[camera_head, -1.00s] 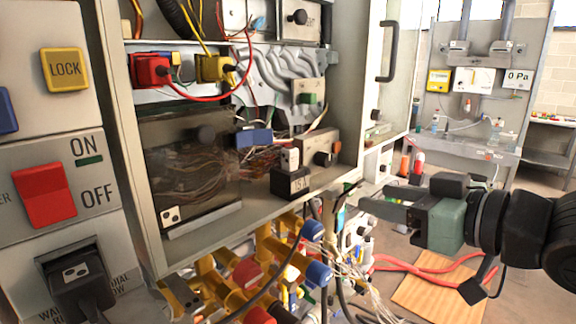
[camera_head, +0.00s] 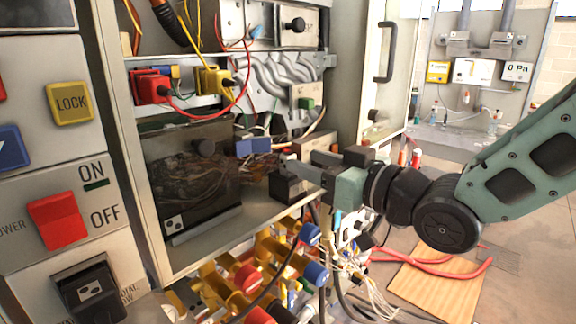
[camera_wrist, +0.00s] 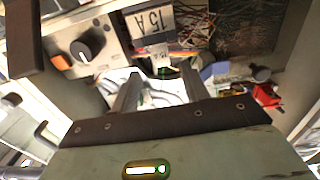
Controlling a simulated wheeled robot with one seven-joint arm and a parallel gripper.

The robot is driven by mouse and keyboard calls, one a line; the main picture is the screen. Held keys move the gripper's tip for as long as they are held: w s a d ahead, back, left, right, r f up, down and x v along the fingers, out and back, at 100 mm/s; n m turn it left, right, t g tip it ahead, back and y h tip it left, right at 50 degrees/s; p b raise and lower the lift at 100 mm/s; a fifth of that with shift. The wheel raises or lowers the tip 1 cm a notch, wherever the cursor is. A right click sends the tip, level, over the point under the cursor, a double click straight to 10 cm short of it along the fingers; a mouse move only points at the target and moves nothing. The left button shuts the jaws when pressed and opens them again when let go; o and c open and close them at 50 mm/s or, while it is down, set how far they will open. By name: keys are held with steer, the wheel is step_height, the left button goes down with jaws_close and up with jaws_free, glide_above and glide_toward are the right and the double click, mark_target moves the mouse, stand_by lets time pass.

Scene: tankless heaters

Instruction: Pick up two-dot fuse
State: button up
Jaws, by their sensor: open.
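A black block (camera_head: 288,190), whose front read 15A a second ago, stands on the cabinet's lower ledge.
A grey box with a knob (camera_head: 318,142) sits behind the block. Red (camera_head: 150,86) and yellow (camera_head: 213,82) plugs with wires hang above. Valves and pipes (camera_head: 270,250) crowd below the ledge.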

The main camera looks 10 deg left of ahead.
mark_target(288, 154)
steer(key=shift+f+p+x, duration=0.15)
steer(key=shift+p+x, duration=0.65)
steer(key=shift+x, duration=0.6)
steer(key=shift+f+p+x, duration=0.1)
steer(key=shift+p+x, duration=0.7)
steer(key=shift+x, duration=0.6)
steer(key=shift+s, duration=0.15)
jaws_close()
